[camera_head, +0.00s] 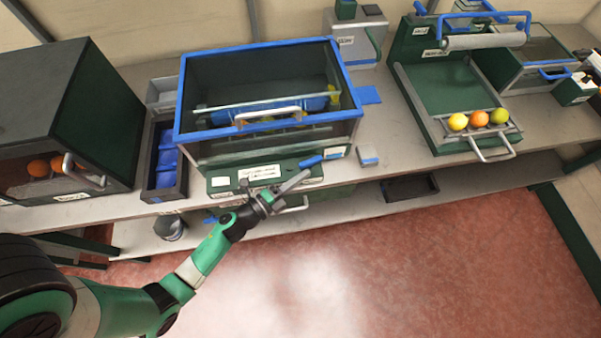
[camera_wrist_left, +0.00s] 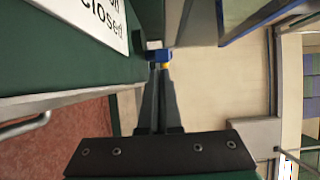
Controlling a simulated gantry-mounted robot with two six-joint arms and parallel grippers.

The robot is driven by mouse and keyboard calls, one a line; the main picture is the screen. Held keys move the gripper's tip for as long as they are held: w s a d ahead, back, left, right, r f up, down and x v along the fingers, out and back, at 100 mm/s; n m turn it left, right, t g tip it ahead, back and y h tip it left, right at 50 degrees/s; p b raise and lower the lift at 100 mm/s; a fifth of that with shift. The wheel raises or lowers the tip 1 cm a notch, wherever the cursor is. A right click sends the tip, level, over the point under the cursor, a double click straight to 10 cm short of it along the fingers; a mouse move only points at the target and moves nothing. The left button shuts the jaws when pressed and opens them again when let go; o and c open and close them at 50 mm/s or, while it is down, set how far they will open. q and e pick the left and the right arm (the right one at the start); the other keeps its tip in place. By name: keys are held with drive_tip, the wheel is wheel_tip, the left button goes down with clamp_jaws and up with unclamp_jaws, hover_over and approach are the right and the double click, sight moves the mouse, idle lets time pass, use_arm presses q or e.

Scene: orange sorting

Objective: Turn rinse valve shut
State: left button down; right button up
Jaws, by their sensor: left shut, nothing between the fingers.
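The rinse valve shows as a blue handle (camera_head: 311,161) on the green front panel of the blue-rimmed wash tank, right of a white label. My left gripper (camera_head: 306,174) reaches in from the lower left, its fingertips just below the handle. In the left wrist view the gripper (camera_wrist_left: 159,72) is shut with nothing between its fingers. A small blue piece (camera_wrist_left: 158,55), probably the handle's end, is right at the fingertips there; I cannot tell whether they touch. My right gripper is not in view.
The glass-sided wash tank (camera_head: 270,44) has a front bar and fruit inside. A dark tray (camera_head: 163,190) with blue compartments stands left of it. A small grey-blue block (camera_head: 367,155) sits right of the panel.

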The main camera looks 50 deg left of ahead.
use_arm(q)
drive_tip(key=shift+a, duration=0.1)
drive_tip(key=shift+a+p, duration=0.65)
drive_tip(key=shift+a, duration=0.4)
drive_tip(key=shift+d+f, duration=0.1)
drive_tip(key=shift+d, duration=0.15)
drive_tip(key=shift+a, duration=0.1)
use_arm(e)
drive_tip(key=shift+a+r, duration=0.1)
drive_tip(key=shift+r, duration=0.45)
use_arm(q)
drive_tip(key=shift+s+d, duration=0.1)
drive_tip(key=shift+d, duration=0.2)
drive_tip(key=s+d+p, duration=0.1)
drive_tip(key=s, duration=1)
drive_tip(key=shift+s+d+p, duration=0.15)
drive_tip(key=shift+s+p, duration=0.1)
drive_tip(key=shift+p, duration=0.05)
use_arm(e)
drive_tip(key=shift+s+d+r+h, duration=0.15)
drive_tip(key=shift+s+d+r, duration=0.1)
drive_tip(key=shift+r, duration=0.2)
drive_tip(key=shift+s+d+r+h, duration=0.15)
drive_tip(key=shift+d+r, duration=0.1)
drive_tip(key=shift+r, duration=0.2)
